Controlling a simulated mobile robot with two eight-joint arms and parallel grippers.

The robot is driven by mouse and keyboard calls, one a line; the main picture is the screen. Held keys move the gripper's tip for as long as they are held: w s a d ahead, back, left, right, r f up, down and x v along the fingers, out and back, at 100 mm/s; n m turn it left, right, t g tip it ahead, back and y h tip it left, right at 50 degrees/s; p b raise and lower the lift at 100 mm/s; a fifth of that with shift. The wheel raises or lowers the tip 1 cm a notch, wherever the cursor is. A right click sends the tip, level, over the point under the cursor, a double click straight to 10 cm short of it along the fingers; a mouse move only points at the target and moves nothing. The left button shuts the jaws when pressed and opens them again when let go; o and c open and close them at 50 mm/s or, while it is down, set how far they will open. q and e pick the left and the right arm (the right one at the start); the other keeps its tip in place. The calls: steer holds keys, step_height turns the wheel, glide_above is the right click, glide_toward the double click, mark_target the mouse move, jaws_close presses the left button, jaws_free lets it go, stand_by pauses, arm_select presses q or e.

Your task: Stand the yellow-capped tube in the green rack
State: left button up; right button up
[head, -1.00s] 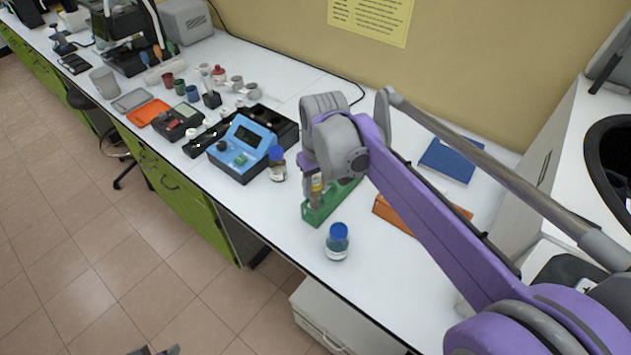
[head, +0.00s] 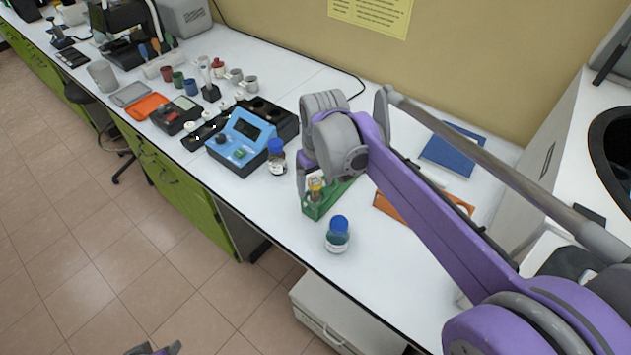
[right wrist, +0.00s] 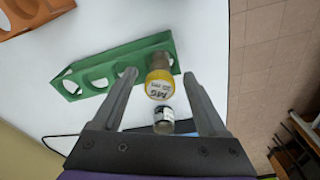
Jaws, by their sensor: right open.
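The yellow-capped tube (head: 315,186) stands in an end hole of the green rack (head: 312,210) on the white bench. In the right wrist view the marked yellow cap (right wrist: 159,85) faces the camera, and the tube's foot is at the end hole of the green rack (right wrist: 105,66). My right gripper (right wrist: 163,88) is open, with a finger on each side of the tube and visible gaps between. In the head view its wrist partly hides the rack. Only a small part of my left gripper (head: 155,349) shows at the bottom edge.
A blue-capped bottle (head: 338,235) stands just in front of the rack. Another blue-capped bottle (head: 277,158) and a blue instrument (head: 240,142) are to its left. An orange rack (head: 386,206) and a blue book (head: 452,149) lie to the right. The bench front is clear.

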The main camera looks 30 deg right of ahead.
arm_select(q)
steer(key=shift+w+r+p, duration=0.15)
steer(key=shift+r+p, duration=0.25)
steer(key=shift+r, duration=0.15)
arm_select(e)
step_height(320, 180, up, 11)
steer(key=s, duration=0.1)
steer(key=shift+s, duration=0.15)
steer(key=shift+f, duration=0.15)
